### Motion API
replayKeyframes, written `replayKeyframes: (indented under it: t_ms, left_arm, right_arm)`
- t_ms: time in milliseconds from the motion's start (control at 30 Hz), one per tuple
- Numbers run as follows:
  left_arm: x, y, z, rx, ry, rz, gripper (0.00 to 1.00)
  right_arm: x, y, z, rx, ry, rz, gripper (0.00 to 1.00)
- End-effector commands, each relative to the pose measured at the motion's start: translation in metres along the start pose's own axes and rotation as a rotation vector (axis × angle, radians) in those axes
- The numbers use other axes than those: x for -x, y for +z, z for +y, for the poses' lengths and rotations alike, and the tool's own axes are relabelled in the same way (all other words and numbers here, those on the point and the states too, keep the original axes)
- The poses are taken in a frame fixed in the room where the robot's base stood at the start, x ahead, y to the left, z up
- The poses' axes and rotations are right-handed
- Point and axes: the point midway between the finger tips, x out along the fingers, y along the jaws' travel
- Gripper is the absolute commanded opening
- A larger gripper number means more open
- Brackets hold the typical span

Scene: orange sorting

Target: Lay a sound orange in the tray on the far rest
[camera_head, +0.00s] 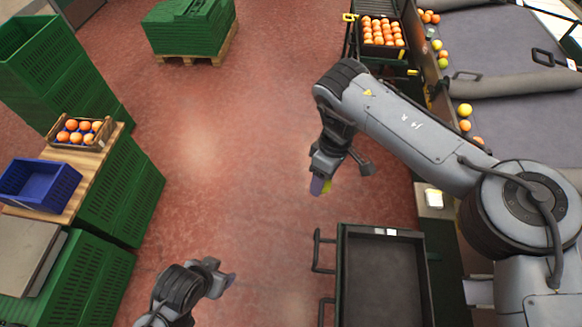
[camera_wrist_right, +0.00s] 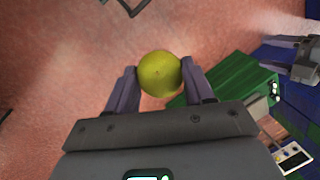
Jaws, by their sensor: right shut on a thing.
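My right gripper (camera_head: 322,184) is shut on a round yellow-green fruit (camera_wrist_right: 160,74), held between its two fingers in the right wrist view. Only a sliver of the fruit (camera_head: 328,187) shows in the head view, above the open red floor. A dark tray (camera_head: 385,53) filled with rows of oranges (camera_head: 380,30) sits on the far rest at the top. A nearer dark tray (camera_head: 385,285) at the bottom is empty. My left gripper (camera_head: 223,275) is at the lower left, over the floor; its finger opening is unclear.
A sorting belt (camera_head: 500,50) with loose oranges and yellow-green fruit runs at the upper right. On the left, a wooden crate of oranges (camera_head: 57,144) and a blue bin (camera_head: 42,188) stand on a bench. Green crates (camera_head: 188,28) stand at the back. The middle floor is clear.

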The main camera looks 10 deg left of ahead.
Motion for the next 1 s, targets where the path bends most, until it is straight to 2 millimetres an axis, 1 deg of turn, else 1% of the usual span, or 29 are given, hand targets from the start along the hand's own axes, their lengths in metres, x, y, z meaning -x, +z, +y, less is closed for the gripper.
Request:
replayKeyframes:
  t_ms: [33, 100, 167, 200, 267, 300, 367, 400, 467, 500, 600, 700, 800, 900, 1000]
  left_arm:
    - [-0.004, 0.001, 0.0, 0.0, 0.0, 0.0, 0.64]
    - [-0.007, 0.002, 0.001, 0.001, 0.001, 0.0, 0.64]
    - [-0.009, 0.003, 0.001, 0.002, 0.002, 0.001, 0.64]
    - [-0.01, 0.003, 0.001, 0.004, 0.003, 0.001, 0.64]
    - [-0.013, 0.003, 0.002, 0.006, 0.005, 0.001, 0.64]
    - [-0.014, 0.004, 0.002, 0.008, 0.006, 0.002, 0.64]
    - [-0.016, 0.004, 0.003, 0.01, 0.008, 0.002, 0.64]
    - [-0.017, 0.004, 0.003, 0.011, 0.009, 0.002, 0.64]
    - [-0.019, 0.005, 0.004, 0.012, 0.01, 0.002, 0.64]
    - [-0.02, 0.005, 0.004, 0.013, 0.01, 0.002, 0.64]
    - [-0.023, 0.006, 0.004, 0.013, 0.01, 0.002, 0.64]
    - [-0.025, 0.007, 0.004, 0.012, 0.01, 0.002, 0.64]
    - [-0.026, 0.007, 0.004, 0.012, 0.009, 0.002, 0.64]
    - [-0.027, 0.008, 0.004, 0.009, 0.008, 0.002, 0.64]
    - [-0.028, 0.008, 0.003, 0.006, 0.005, 0.001, 0.64]
  right_arm:
    - [-0.018, 0.019, 0.015, 0.054, -0.005, -0.016, 0.21]
    - [-0.037, 0.043, 0.032, 0.148, -0.005, -0.038, 0.21]
    - [-0.054, 0.064, 0.045, 0.226, -0.006, -0.055, 0.21]
    - [-0.066, 0.078, 0.053, 0.28, -0.007, -0.067, 0.21]
    - [-0.083, 0.1, 0.064, 0.36, -0.008, -0.085, 0.21]
    - [-0.094, 0.115, 0.07, 0.413, -0.007, -0.096, 0.21]
    - [-0.11, 0.138, 0.079, 0.491, -0.007, -0.114, 0.21]
    - [-0.121, 0.154, 0.084, 0.543, -0.007, -0.126, 0.21]
    - [-0.136, 0.176, 0.09, 0.618, -0.007, -0.142, 0.21]
    - [-0.146, 0.191, 0.093, 0.666, -0.007, -0.153, 0.21]
    - [-0.167, 0.224, 0.099, 0.776, -0.006, -0.178, 0.21]
    - [-0.183, 0.252, 0.103, 0.869, -0.005, -0.198, 0.21]
    - [-0.196, 0.273, 0.104, 0.942, -0.004, -0.214, 0.21]
    - [-0.204, 0.289, 0.105, 0.994, -0.003, -0.227, 0.21]
    - [-0.208, 0.298, 0.106, 1.027, -0.001, -0.234, 0.21]
